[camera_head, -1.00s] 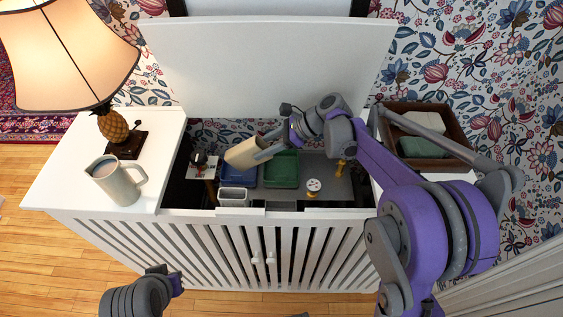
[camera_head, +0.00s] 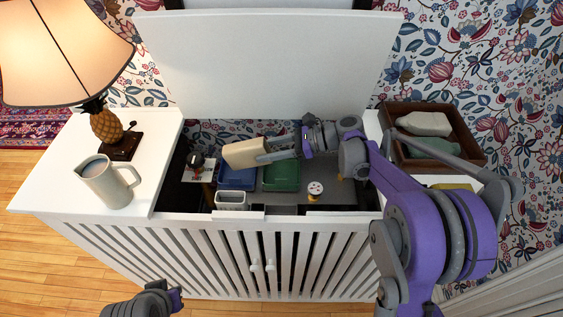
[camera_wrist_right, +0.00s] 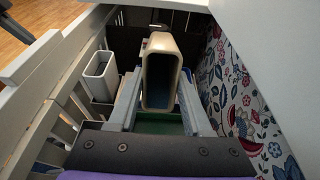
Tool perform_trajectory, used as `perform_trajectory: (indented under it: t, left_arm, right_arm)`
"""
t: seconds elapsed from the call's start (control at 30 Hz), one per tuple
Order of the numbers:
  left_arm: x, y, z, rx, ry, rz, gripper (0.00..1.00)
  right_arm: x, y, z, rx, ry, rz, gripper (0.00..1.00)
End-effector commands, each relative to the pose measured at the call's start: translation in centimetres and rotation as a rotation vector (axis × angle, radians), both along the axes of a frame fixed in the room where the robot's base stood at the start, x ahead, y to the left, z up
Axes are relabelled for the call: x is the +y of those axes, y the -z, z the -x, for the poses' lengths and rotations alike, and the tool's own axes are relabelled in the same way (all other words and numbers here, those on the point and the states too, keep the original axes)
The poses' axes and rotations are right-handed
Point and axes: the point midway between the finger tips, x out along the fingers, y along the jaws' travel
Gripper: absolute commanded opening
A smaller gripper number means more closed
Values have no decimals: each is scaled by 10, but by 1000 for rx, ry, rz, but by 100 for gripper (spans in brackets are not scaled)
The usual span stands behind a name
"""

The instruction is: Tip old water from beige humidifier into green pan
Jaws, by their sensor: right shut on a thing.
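My right gripper (camera_head: 262,156) is shut on the beige humidifier (camera_head: 240,155), with its fingers on both sides. The humidifier is tipped almost onto its side above the blue and green pans. In the right wrist view, its open mouth (camera_wrist_right: 160,80) faces the camera, and the inside looks dark; no water can be made out. The green pan (camera_head: 282,178) lies in the cabinet below and right of the humidifier; part of it shows beneath the humidifier in the right wrist view (camera_wrist_right: 158,123). Only a link of my left arm shows at the bottom left; its gripper is out of view.
A blue pan (camera_head: 236,179) lies left of the green one. A white open container (camera_head: 232,199) stands at the cabinet's front wall. A red-and-white spool-like item (camera_head: 315,190) is to the right. The raised lid (camera_head: 270,65) stands behind. A jug (camera_head: 107,182) and lamp are on the left top.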

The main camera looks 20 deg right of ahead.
Motion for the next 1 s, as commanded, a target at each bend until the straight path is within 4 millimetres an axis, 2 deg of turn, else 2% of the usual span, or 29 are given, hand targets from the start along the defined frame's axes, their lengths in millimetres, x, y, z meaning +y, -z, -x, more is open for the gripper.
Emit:
perform_trajectory:
  t: [1.0]
  left_arm:
    - [0, 9, 1, 3, 0, 0, 0]
  right_arm:
    - [-12, -12, 4, -30, -1, -107, 0]
